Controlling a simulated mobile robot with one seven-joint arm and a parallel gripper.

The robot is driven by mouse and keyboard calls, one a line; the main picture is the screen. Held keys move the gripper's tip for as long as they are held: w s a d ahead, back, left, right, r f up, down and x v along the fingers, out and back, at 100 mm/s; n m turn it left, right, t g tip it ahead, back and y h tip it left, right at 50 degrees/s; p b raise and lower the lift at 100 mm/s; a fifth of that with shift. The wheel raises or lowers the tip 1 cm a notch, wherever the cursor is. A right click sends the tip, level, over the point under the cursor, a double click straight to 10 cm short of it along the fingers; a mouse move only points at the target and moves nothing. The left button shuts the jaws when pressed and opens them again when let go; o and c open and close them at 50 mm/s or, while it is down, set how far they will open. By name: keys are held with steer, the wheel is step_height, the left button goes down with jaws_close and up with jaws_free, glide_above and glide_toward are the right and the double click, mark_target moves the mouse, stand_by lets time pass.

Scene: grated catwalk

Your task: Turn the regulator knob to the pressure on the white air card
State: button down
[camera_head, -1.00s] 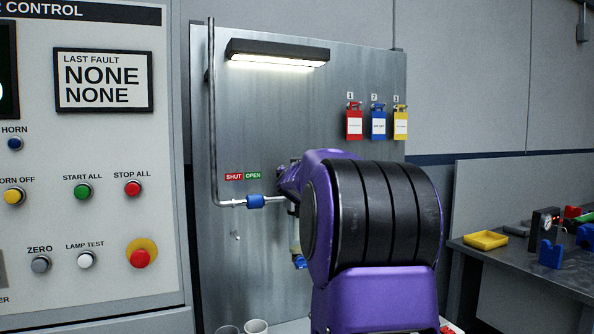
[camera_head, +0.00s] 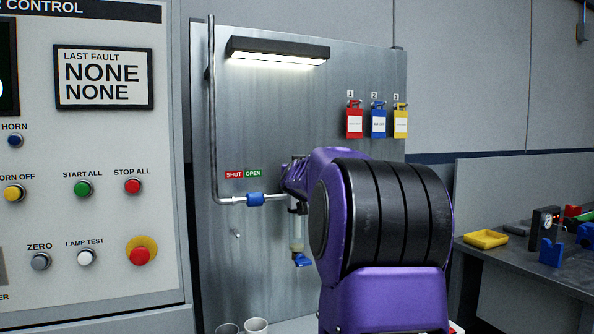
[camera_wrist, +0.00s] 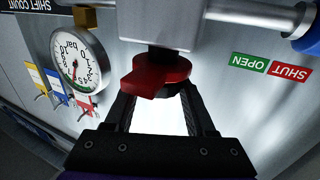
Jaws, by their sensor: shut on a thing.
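In the wrist view, my gripper (camera_wrist: 160,100) has its black fingers on both sides of a red knob (camera_wrist: 158,78) and is shut on it. The knob has a wide raised bar and sits under a grey metal body (camera_wrist: 165,25). A round white gauge (camera_wrist: 82,62) marked bar stands to its left; its exact reading is too small to tell. In the head view my purple arm hides the gripper, the knob and the gauge. I cannot make out a white air card in either view.
A pipe with a blue fitting (camera_head: 255,199) runs beside the SHUT/OPEN label (camera_head: 243,174). A clear bowl (camera_head: 297,232) with a blue bottom hangs below. Red (camera_head: 354,123), blue (camera_head: 378,123) and yellow (camera_head: 401,123) tags hang at upper right. A bench (camera_head: 520,265) stands right.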

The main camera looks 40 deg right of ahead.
steer(key=shift+s+d+f+n+t+y+b, duration=0.15)
steer(key=shift+n+t+y+b, duration=0.2)
steer(key=shift+n+y+b, duration=0.2)
steer(key=shift+d+r+n+t+y+b, duration=0.1)
steer(key=shift+n+t+y+b, duration=0.3)
steer(key=shift+y, duration=0.25)
steer(key=shift+n+y, duration=0.25)
steer(key=shift+y, duration=0.15)
steer(key=shift+n+t+y, duration=0.45)
steer(key=shift+n+y, duration=0.05)
steer(key=shift+y, duration=0.4)
steer(key=shift+a+r+n+t+y+p, duration=0.15)
steer(key=shift+n+y+p, duration=0.65)
steer(key=shift+y, duration=0.55)
steer(key=shift+d+r+n+t+y+p, duration=0.15)
steer(key=shift+n+y+p, duration=0.3)
steer(key=shift+n+y, duration=0.75)
steer(key=shift+a+f+n+y+p, duration=0.15)
steer(key=shift+n+y+p, duration=0.5)
steer(key=shift+y, duration=0.6)
steer(key=shift+f+y, duration=0.1)
steer(key=shift+y, duration=0.2)
steer(key=shift+c, duration=1.2)
jaws_free()
steer(key=shift+a, duration=0.1)
